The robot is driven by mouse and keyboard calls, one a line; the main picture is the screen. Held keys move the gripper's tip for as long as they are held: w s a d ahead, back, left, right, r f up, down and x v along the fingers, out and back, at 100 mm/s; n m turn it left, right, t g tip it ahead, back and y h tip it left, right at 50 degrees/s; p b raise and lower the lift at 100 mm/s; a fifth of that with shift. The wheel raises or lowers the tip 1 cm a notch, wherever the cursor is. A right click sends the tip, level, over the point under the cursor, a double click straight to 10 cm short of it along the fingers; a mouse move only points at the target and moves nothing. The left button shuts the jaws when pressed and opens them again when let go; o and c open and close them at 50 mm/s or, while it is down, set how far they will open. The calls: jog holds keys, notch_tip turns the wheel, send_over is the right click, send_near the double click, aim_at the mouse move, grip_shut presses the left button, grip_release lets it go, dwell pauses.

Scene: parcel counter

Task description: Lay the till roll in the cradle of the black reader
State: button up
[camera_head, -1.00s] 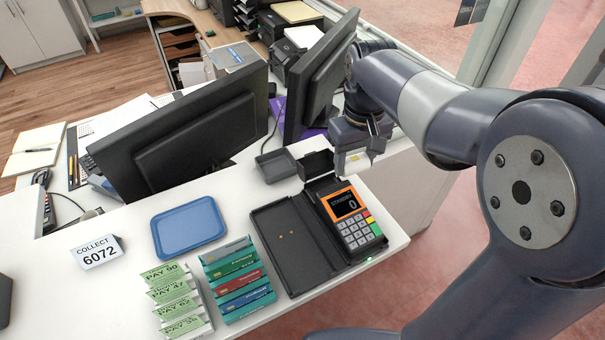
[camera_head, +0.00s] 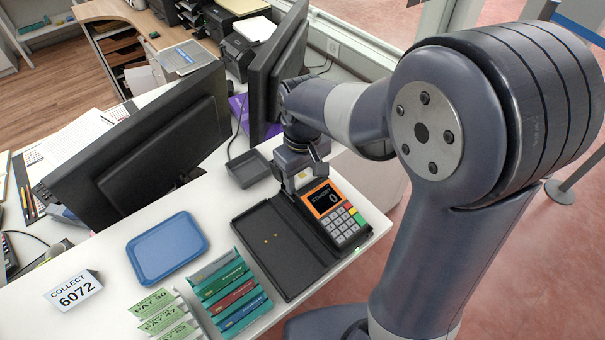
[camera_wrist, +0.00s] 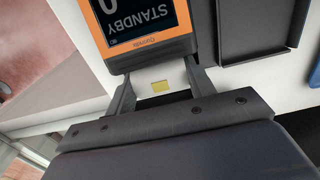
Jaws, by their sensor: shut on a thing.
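The black reader (camera_head: 335,215) lies on the white counter, with an orange-framed screen reading STANDBY and a keypad. It also shows at the top of the wrist view (camera_wrist: 147,53). My gripper (camera_head: 299,183) is just behind its screen end, where the cradle is mostly hidden by my gripper and arm. My gripper is shut on the till roll (camera_head: 301,180), a small white thing. In the wrist view, the white roll with a yellow patch (camera_wrist: 160,86) lies between the two fingers. I cannot tell whether the roll touches the cradle.
A black open tray (camera_head: 281,262) lies left of the reader. A small dark dish (camera_head: 248,170) is behind it. A blue tray (camera_head: 166,247), ticket racks (camera_head: 232,290) and a COLLECT 6072 sign (camera_head: 75,290) stand to the left. Two monitors (camera_head: 165,150) (camera_head: 272,75) stand behind.

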aim_at(303, 176)
jog(key=o, duration=1)
jog(key=shift+o, duration=0.2)
notch_tip(303, 176, up, 12)
